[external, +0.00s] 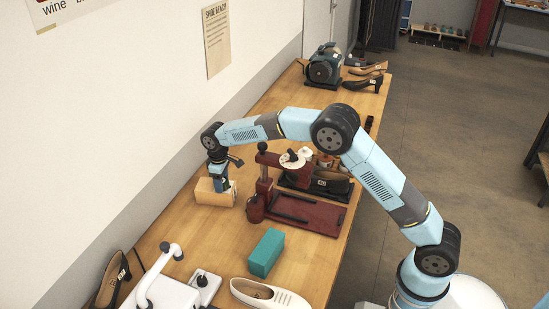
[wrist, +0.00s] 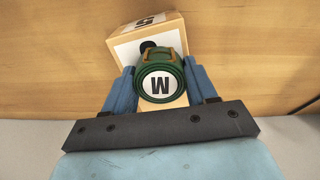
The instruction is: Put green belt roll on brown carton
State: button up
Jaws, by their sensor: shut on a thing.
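The green belt roll (wrist: 171,62) is between the two blue fingers of my gripper (wrist: 159,80) in the wrist view, with a round white lettered label facing the camera. My gripper is shut on it. The brown carton (wrist: 122,43), a light tan box with white labels, lies just beyond and under the roll. In the external view the carton (external: 205,197) sits on the bench by the wall, and my gripper (external: 222,185) is right at it, pointing down. The roll is mostly hidden there. I cannot tell whether the roll touches the carton.
A dark red press (external: 310,212) stands just right of the carton. A teal box (external: 266,252), a cream shoe (external: 268,294) and a white machine (external: 165,290) are nearer the camera. The wall is close on the left. Bare wood lies in front of the carton.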

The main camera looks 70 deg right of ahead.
jog(key=shift+f, duration=0.1)
jog(key=o, duration=1.1)
notch_tip(320, 180, up, 12)
jog(key=s+a+r+t, duration=0.1)
jog(key=s+a+r, duration=0.2)
jog(key=s+r, duration=0.85)
jog(key=s+a+r+m+t, duration=0.1)
jog(key=s+r, duration=0.2)
jog(key=s, duration=0.5)
jog(key=s+a+r+t, duration=0.1)
jog(key=s+r, duration=0.2)
jog(key=s, duration=0.5)
jog(key=s+f+t, duration=0.1)
jog(key=s+f, duration=0.1)
jog(key=s, duration=0.7)
jog(key=s+a+f, duration=0.1)
jog(key=s+f, duration=0.2)
jog(key=s, duration=0.7)
jog(key=s+a+f+t, duration=0.1)
jog(key=s+f, duration=0.2)
jog(key=s, duration=0.6)
jog(key=shift+s+m+t, duration=0.2)
jog(key=shift+m+t, duration=0.1)
jog(key=shift+m, duration=0.1)
